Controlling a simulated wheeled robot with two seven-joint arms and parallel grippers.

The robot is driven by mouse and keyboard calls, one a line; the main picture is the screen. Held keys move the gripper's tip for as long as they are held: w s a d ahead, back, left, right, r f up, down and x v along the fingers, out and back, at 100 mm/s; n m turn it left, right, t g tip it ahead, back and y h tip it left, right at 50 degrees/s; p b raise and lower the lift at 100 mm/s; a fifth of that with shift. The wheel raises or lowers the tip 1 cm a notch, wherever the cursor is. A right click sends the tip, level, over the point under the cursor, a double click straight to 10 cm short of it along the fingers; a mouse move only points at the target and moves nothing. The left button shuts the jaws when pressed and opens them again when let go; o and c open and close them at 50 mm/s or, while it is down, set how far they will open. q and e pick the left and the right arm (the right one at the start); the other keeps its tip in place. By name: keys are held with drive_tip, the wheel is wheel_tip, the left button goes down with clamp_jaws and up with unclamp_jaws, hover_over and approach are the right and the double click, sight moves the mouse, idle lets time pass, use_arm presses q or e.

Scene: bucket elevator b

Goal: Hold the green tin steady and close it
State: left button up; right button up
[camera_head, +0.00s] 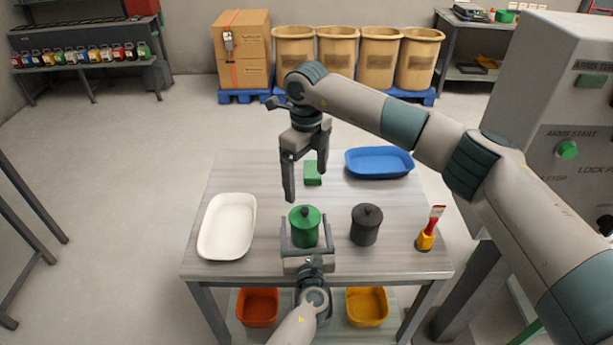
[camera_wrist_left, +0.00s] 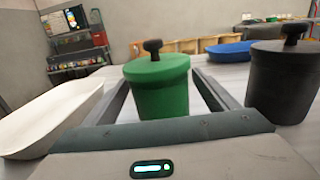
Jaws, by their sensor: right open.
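The green tin (camera_head: 304,232) stands upright near the front middle of the table. Its green lid with a dark knob is on top; I cannot tell whether it is fully seated. In the left wrist view, the green tin (camera_wrist_left: 161,98) stands upright between the fingers. My left gripper (camera_head: 306,232) reaches in from the front, its fingers open on either side of the tin with gaps showing. My right gripper (camera_head: 305,187) is open and empty, pointing down above the table, higher than the tin and a little behind it.
A black tin (camera_head: 365,226) stands right of the green one, and a white tray (camera_head: 228,228) lies left. A green block (camera_head: 313,173), a blue tray (camera_head: 380,163) and a red-and-yellow tool (camera_head: 428,232) are also on the table. A grey machine (camera_head: 560,110) rises at the right.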

use_arm(q)
drive_tip(key=shift+s, duration=0.1)
use_arm(e)
wheel_tip(320, 180, down, 4)
drive_tip(key=b, duration=0.3)
drive_tip(key=shift+r+b, duration=0.2)
drive_tip(key=shift+b, duration=0.1)
use_arm(q)
drive_tip(key=s+d, duration=0.1)
drive_tip(key=s, duration=1.6)
drive_tip(key=shift+d, duration=0.15)
use_arm(e)
drive_tip(key=shift+f, duration=0.15)
